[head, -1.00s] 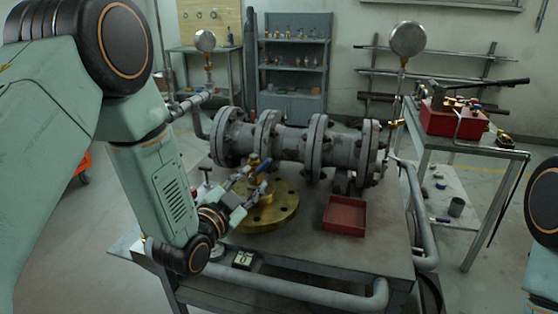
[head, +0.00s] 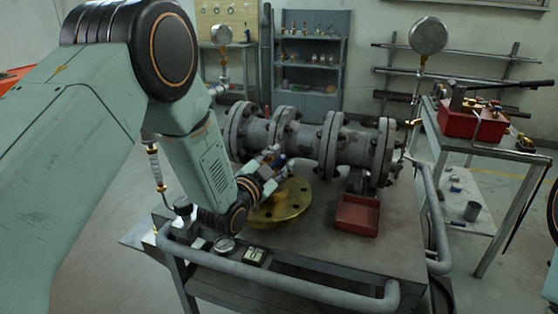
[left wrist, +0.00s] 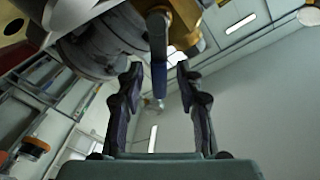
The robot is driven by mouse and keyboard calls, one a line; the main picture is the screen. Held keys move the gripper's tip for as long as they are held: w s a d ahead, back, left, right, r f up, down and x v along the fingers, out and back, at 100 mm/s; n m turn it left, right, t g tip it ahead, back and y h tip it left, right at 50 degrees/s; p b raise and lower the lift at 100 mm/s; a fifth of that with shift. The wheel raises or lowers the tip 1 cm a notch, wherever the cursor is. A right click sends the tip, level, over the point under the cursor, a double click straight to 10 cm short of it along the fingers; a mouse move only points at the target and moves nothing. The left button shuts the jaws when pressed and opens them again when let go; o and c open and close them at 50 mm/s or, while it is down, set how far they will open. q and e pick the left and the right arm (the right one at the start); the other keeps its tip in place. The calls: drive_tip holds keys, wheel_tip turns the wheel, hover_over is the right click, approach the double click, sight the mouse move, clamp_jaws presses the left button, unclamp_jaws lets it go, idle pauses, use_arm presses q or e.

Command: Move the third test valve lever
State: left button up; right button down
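A blue valve lever (left wrist: 159,62) hangs from a brass fitting (left wrist: 186,22) in the left wrist view. My left gripper (left wrist: 158,72) is open, with one finger on each side of the lever and a gap to both. In the head view my left gripper (head: 278,158) is over the brass flange plate (head: 292,207), in front of the grey flanged pipe (head: 306,142). The gripper and wrist hide most of the valve there. I cannot tell which test valve this lever belongs to. My right gripper is not in view.
A red tray (head: 357,214) sits on the bench right of the plate. A pipe rail (head: 290,285) runs along the bench's front edge. A dial gauge (head: 225,245) lies near the front left. A side table with a red box (head: 470,121) stands at right.

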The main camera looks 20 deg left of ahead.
use_arm(q)
drive_tip(key=shift+d+r, duration=0.1)
drive_tip(key=shift+d, duration=0.05)
drive_tip(key=shift+c, duration=0.2)
drive_tip(key=shift+s, duration=0.1)
drive_tip(key=shift+c, duration=0.8)
clamp_jaws()
